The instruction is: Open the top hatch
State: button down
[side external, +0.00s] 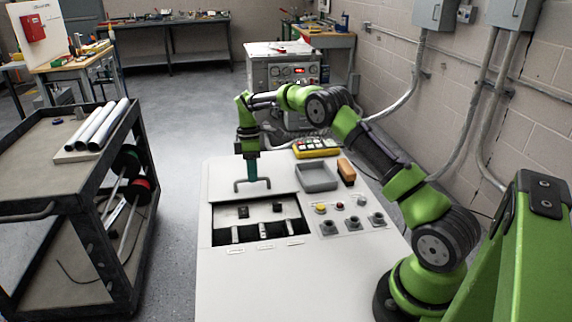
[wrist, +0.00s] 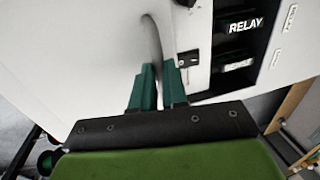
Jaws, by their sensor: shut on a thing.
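The top hatch (side external: 222,181) is a pale flat panel on top of the white cabinet (side external: 225,285), with a dark U-shaped handle (side external: 238,187). In front of the panel, a dark compartment (side external: 225,220) lies uncovered, with switch-like parts inside. My gripper (side external: 252,180) points down at the handle. In the wrist view, the green fingers of my gripper (wrist: 160,72) are shut on the handle (wrist: 157,40), which curves up between them. The hatch surface (wrist: 80,50) fills the left there. The compartment (wrist: 235,45) shows at right with a RELAY label.
A grey tray (side external: 317,177), an orange-brown block (side external: 346,171) and a yellow keypad box (side external: 316,148) sit right of the hatch. Buttons and knobs (side external: 340,206) stand on the cabinet's right part. A black cart (side external: 70,185) with white tubes stands left, across a floor gap.

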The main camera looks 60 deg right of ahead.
jog(key=c, duration=1.1)
grip_release()
jog(key=shift+c, duration=0.2)
notch_tip(320, 180, up, 7)
jog(key=w+d, duration=0.1)
jog(key=shift+r, duration=0.2)
